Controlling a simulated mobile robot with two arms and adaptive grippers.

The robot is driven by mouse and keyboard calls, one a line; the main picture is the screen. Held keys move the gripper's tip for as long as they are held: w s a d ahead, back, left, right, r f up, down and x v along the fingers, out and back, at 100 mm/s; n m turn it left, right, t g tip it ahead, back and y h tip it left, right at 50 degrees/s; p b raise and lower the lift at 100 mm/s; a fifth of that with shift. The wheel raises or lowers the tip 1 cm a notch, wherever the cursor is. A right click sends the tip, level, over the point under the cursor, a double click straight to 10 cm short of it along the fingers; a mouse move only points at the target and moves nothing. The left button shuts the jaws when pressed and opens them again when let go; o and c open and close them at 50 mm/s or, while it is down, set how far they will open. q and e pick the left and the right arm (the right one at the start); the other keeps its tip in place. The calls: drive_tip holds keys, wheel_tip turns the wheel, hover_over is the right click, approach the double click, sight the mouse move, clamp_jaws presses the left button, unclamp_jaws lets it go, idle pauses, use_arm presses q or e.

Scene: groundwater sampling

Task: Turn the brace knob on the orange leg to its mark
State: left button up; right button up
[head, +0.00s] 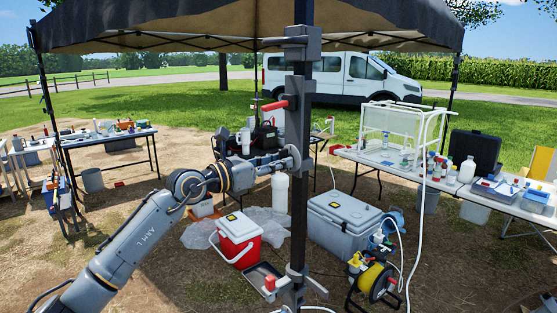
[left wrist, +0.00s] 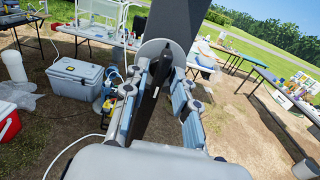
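A dark canopy leg (head: 300,215) stands upright in the middle of the head view; I see no orange on its shaft. A round grey brace knob (head: 294,157) sits on it at mid-height. In the left wrist view it is a grey disc with a black grip bar (left wrist: 153,80). My left gripper (head: 284,161) reaches the knob from the left. In the left wrist view my left gripper (left wrist: 158,72) is open, with its fingers on both sides of the black bar. Whether they touch it is unclear. Any mark is too small to tell. My right gripper is out of view.
A red cooler (head: 237,239), a grey cooler (head: 342,226) and a hose reel (head: 374,281) stand nearby. Tables with bottles stand on both sides.

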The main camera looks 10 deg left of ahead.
use_arm(q)
clamp_jaws()
drive_tip(key=n+p, duration=0.9)
drive_tip(key=n, duration=0.9)
drive_tip(key=shift+r, duration=0.1)
drive_tip(key=shift+n, duration=0.4)
